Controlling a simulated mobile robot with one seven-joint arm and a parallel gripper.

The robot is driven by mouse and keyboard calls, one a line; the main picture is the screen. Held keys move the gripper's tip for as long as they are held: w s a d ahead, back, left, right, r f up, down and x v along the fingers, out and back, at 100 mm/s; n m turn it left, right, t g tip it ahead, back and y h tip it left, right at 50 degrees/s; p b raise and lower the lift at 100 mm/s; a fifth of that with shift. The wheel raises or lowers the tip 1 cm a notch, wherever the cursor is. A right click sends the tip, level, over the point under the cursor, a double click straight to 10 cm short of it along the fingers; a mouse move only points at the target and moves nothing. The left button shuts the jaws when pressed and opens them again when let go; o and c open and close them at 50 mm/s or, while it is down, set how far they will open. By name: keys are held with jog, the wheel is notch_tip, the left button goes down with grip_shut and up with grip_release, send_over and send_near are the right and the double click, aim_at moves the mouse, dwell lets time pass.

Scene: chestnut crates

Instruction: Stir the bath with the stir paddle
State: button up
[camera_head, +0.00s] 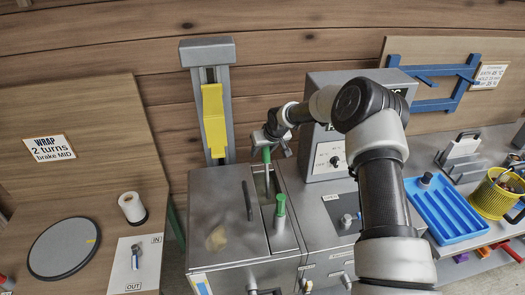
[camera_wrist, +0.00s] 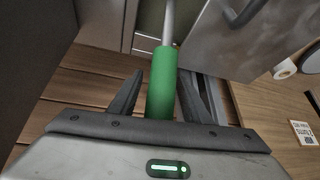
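The stir paddle's green handle (camera_head: 266,154) stands near the back of a narrow opening in the steel bath (camera_head: 225,262). In the wrist view the green handle (camera_wrist: 160,85) runs between my fingers, and its pale shaft leads down into the opening. My gripper (camera_head: 270,144) is around the handle. In the wrist view its two fingers (camera_wrist: 160,88) stand on either side, with a gap at the left finger and a narrower one at the right, so it looks open. The paddle's lower end and the liquid are hard to make out.
A second green-topped metal piece (camera_head: 280,205) stands close in front on the bath top. A lid handle (camera_head: 247,200) rises to the left. A steel column with a yellow part (camera_head: 214,120) stands behind. A control box (camera_head: 325,160) and blue tray (camera_head: 447,212) are at the right.

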jog(key=shift+r, duration=0.1)
jog(key=b+v, duration=0.1)
jog(key=v, duration=1.6)
jog(key=shift+s, duration=0.2)
jog(key=shift+d, duration=0.1)
dwell(0.8)
